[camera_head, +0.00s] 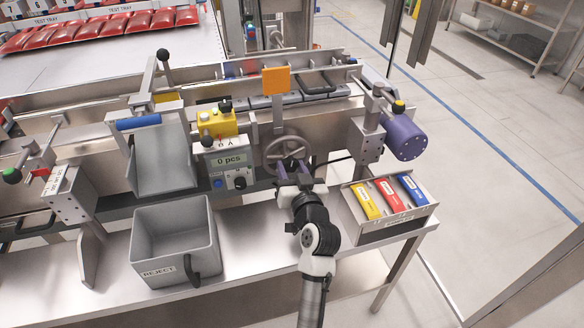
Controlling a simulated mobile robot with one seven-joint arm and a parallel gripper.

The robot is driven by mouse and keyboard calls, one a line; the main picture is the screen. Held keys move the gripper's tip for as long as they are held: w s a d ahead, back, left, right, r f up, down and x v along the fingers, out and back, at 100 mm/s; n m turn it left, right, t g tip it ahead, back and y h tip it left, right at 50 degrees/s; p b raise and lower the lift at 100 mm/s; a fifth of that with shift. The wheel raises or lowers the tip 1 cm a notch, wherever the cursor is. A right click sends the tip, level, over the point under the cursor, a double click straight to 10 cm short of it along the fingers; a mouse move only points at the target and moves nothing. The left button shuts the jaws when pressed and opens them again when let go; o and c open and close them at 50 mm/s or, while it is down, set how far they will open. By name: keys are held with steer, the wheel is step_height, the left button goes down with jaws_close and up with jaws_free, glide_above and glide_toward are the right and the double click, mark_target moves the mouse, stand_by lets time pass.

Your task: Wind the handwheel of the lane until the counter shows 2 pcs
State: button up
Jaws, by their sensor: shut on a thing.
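The handwheel (275,149) is a grey spoked wheel on the front of the lane, right of the counter box. My gripper (294,170) is at the wheel's lower right, shut on it, probably at its handle; the fingers and my wrist hide the exact grip point. The counter (231,161) is a small display on a light box left of the wheel, and it reads 0 pcs. The lane (320,97) runs behind the wheel with grey pieces on it.
A grey REJECT bin (172,225) stands front left, below a grey chute (163,160). A tray (397,226) with yellow, red and blue packs sits right of my arm. A purple motor (403,138) sticks out above it. An orange plate (276,80) stands above the wheel.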

steer(key=m+p, duration=0.2)
steer(key=m, duration=0.4)
steer(key=shift+r+p, duration=0.2)
steer(key=shift+p, duration=0.2)
steer(key=shift+m, duration=0.3)
steer(key=o, duration=1)
steer(key=shift+f, duration=0.1)
steer(key=shift+c, duration=0.2)
steer(key=shift+s+f, duration=0.1)
steer(key=shift+s, duration=0.05)
